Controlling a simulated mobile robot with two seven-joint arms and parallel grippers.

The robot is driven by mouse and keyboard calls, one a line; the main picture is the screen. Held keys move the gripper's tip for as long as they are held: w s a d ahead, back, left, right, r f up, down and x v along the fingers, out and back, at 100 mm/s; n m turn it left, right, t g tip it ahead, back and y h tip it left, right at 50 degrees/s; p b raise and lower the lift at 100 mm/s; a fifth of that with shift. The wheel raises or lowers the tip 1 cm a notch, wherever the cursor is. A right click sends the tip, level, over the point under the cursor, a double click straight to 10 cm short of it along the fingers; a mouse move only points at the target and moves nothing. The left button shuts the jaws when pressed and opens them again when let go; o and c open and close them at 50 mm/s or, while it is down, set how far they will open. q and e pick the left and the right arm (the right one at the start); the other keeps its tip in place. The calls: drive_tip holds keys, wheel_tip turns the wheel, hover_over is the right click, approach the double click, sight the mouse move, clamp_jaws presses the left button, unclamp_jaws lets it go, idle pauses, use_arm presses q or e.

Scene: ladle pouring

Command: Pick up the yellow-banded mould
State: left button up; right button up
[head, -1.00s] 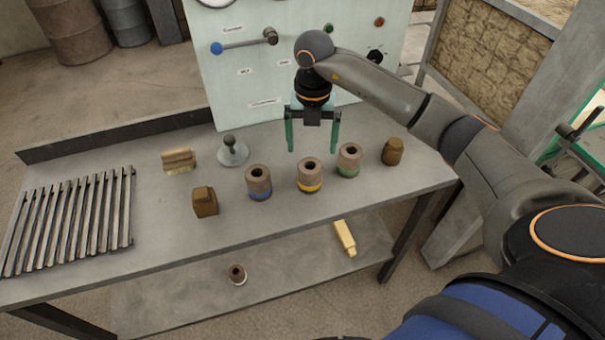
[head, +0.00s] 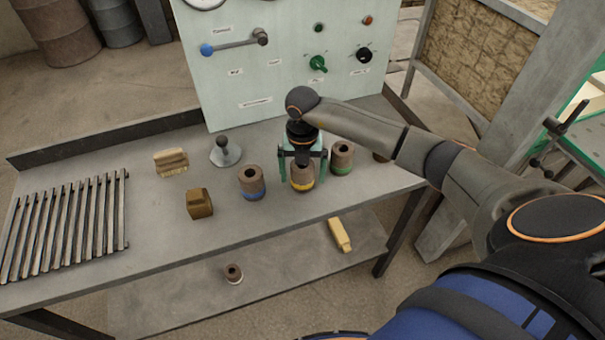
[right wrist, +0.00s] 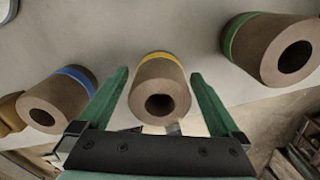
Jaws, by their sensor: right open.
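The yellow-banded mould (head: 301,180) is a brown cylinder with a hole in its top, upright on the grey table (head: 150,235). My right gripper (head: 297,176) is open, low at this mould, with its green fingers on either side. In the right wrist view the yellow-banded mould (right wrist: 159,84) lies between the two spread fingers (right wrist: 158,100), with gaps visible at both sides. Part of its top is hidden by the gripper in the head view. My left gripper is not in view.
The blue-banded mould (head: 251,183) stands close on the left, the green-banded mould (head: 342,158) close on the right. A brown block (head: 200,203), a knobbed grey disc (head: 225,152) and a slatted rack (head: 65,225) are further left. A control panel (head: 280,60) stands behind.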

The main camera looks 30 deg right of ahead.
drive_tip(key=shift+r, duration=0.1)
clamp_jaws()
idle(0.6)
